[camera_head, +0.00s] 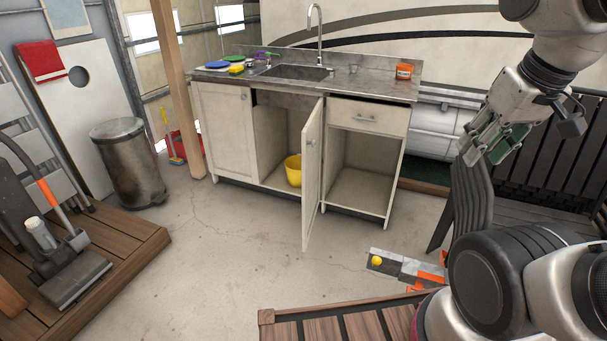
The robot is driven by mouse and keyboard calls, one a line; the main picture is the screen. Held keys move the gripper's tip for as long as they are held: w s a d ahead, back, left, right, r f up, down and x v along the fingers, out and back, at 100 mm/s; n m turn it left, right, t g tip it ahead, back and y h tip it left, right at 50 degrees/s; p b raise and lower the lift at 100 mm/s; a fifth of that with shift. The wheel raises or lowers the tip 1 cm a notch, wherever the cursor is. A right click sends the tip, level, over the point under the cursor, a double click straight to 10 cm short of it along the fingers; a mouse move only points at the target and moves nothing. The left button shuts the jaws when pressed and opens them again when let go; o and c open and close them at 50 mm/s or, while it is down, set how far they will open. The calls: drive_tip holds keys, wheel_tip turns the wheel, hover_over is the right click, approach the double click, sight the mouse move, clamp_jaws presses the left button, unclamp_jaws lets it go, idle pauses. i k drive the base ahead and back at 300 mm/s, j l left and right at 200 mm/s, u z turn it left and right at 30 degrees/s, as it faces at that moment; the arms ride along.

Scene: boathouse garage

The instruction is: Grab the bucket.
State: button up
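A yellow bucket (293,171) stands inside the sink cabinet (268,140), on its floor. The cabinet door (312,170) is swung open toward me and its edge stands just right of the bucket, close to covering its right side. My gripper (484,152) is at the upper right, in the air, well to the right of the cabinet and far from the bucket. Its fingers look apart with nothing between them.
The open door juts into the floor space. The concrete floor (220,245) before the cabinet is clear. A wooden bench (335,328) and a level-like tool (405,266) are near me. A trash can (130,165) and vacuum (62,260) stand left. A red bucket-like item (186,146) is beside the post.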

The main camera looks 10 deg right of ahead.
sight(293, 164)
drive_tip(key=i+j+z, duration=0.15)
drive_tip(key=j, duration=1.25)
drive_tip(key=i+j+z, duration=0.25)
drive_tip(key=i+j, duration=0.45)
drive_tip(key=i, duration=0.4)
drive_tip(key=i+j+z, duration=0.1)
drive_tip(key=i, duration=0.25)
drive_tip(key=i+j+z, duration=0.1)
drive_tip(key=j, duration=0.2)
drive_tip(key=i+j+z, duration=0.2)
drive_tip(key=i+j, duration=0.15)
drive_tip(key=j, duration=0.3)
drive_tip(key=i+j+z, duration=0.1)
drive_tip(key=j, duration=0.25)
drive_tip(key=i+j+z, duration=0.1)
drive_tip(key=j, duration=0.25)
